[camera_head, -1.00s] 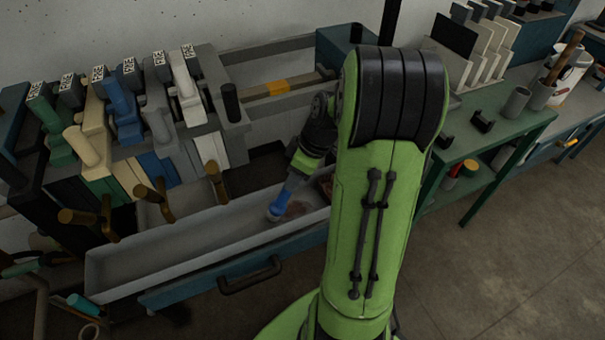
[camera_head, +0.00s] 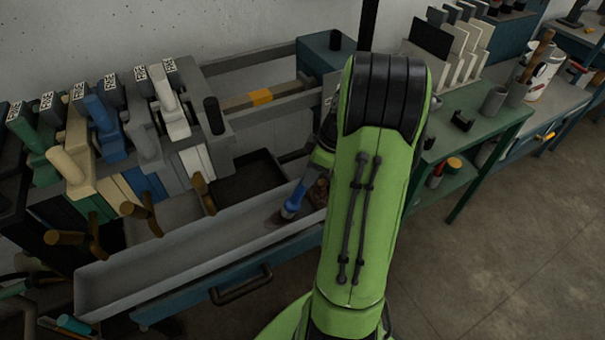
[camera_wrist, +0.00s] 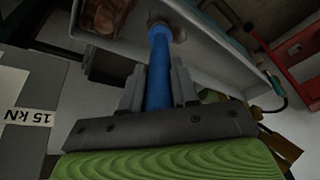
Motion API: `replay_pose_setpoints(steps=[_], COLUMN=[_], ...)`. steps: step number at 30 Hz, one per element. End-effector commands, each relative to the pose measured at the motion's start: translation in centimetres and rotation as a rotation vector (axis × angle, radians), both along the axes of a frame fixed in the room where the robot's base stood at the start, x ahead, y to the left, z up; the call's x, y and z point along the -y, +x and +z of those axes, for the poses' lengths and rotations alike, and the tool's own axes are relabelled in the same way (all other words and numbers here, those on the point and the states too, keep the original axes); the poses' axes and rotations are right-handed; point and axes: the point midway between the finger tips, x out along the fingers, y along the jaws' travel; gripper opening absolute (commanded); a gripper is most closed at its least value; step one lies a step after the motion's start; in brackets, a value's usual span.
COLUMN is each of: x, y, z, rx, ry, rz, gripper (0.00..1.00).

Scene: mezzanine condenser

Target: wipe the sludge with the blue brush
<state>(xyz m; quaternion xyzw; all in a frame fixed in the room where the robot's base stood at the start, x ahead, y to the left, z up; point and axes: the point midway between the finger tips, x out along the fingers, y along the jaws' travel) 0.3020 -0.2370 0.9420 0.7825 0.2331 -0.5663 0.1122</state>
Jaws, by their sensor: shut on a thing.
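The blue brush (camera_head: 294,199) is in my gripper, its head low inside the long grey trough. In the wrist view my gripper (camera_wrist: 161,85) is shut on the blue handle (camera_wrist: 159,65), and the brush head (camera_wrist: 165,32) is against or just above the trough floor. A brown, lumpy patch (camera_head: 318,193), which looks like the sludge, lies in the trough just right of the brush. It also shows in the wrist view as a brown patch (camera_wrist: 103,15). In the head view my arm hides the trough's right end and most of my gripper.
The trough (camera_head: 150,262) runs along a blue bench front with a dark handle (camera_head: 243,287). Brown knobs (camera_head: 143,212) stick out above its left part. Levered blocks with printed tags (camera_head: 103,125) stand behind. A green table (camera_head: 480,122) is at right; the floor there is clear.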

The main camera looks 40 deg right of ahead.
Motion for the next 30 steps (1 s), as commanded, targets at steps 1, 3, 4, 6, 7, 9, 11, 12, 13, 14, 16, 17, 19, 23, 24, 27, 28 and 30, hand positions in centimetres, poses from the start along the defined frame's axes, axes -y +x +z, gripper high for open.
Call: replay_pose_setpoints(steps=[1, 3, 4, 6, 7, 9, 11, 12, 13, 14, 16, 17, 19, 23, 24, 27, 28, 30], x=[0.2, 0.6, 0.9, 1.6, 1.9, 2.6, 3.2, 3.5, 3.7, 3.8, 4.0, 4.0, 4.0, 4.0, 4.0, 4.0, 4.0, 4.0], y=[-0.1, -0.2, -0.3, -0.5, -0.6, -0.8, -1.0, -1.1, -1.2, -1.2, -1.2, -1.2, -1.2, -1.2, -1.2, -1.2, -1.2, -1.2], z=[0.0, 0.0, 0.1, 0.1, 0.1, 0.2, 0.2, 0.3, 0.2, 0.2, 0.2, 0.2, 0.2, 0.2, 0.4, 1.3, 1.7, 2.7], rx=[-0.002, -0.003, -0.003, -0.003, -0.003, -0.002, -0.002, -0.002, -0.003, -0.003, -0.002, -0.002, -0.001, -0.001, -0.001, -0.001, -0.001, 0.000], ry=[0.000, 0.000, -0.001, 0.001, 0.000, -0.001, -0.001, -0.001, 0.000, 0.000, 0.000, 0.000, 0.000, 0.000, 0.000, -0.001, -0.001, -0.002], rz=[-0.003, -0.004, -0.005, -0.006, -0.006, -0.004, -0.005, -0.005, -0.005, -0.005, -0.003, -0.003, -0.002, -0.002, -0.002, -0.001, -0.001, -0.001], gripper=[0.00, 0.00, 0.00, 0.00, 0.00, 0.00, 0.00, 0.00, 0.00, 0.00, 0.00, 0.00, 0.00, 0.00, 0.00, 0.00, 0.00, 0.00])
